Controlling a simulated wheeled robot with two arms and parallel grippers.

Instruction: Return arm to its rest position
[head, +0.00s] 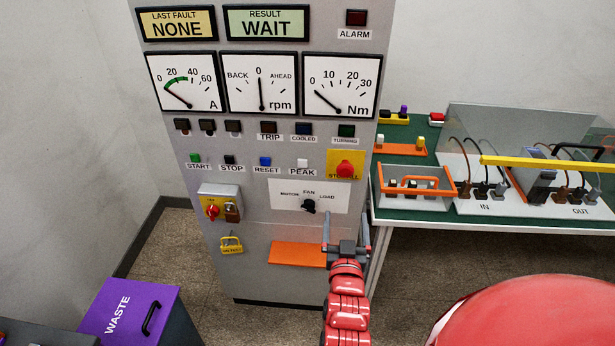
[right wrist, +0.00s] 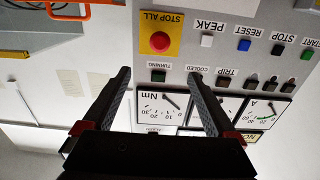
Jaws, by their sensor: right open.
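My right gripper (head: 346,222) is open and empty in front of the lower part of the grey control cabinet (head: 285,225). Its red arm comes up from the bottom of the head view. The black selector knob (head: 308,205), marked MOTOR, FAN and LOAD, is just left of its fingertips and apart from them. In the right wrist view the two dark fingers (right wrist: 158,76) are spread with nothing between them, and the cabinet face appears upside down beyond. My left gripper is not in view.
A red STOP ALL button (head: 345,169) sits above the gripper. An orange shelf (head: 297,254) juts from the cabinet at its left. A green-topped bench (head: 440,218) with a clear-covered test rig stands right. A purple waste bin (head: 122,308) is lower left.

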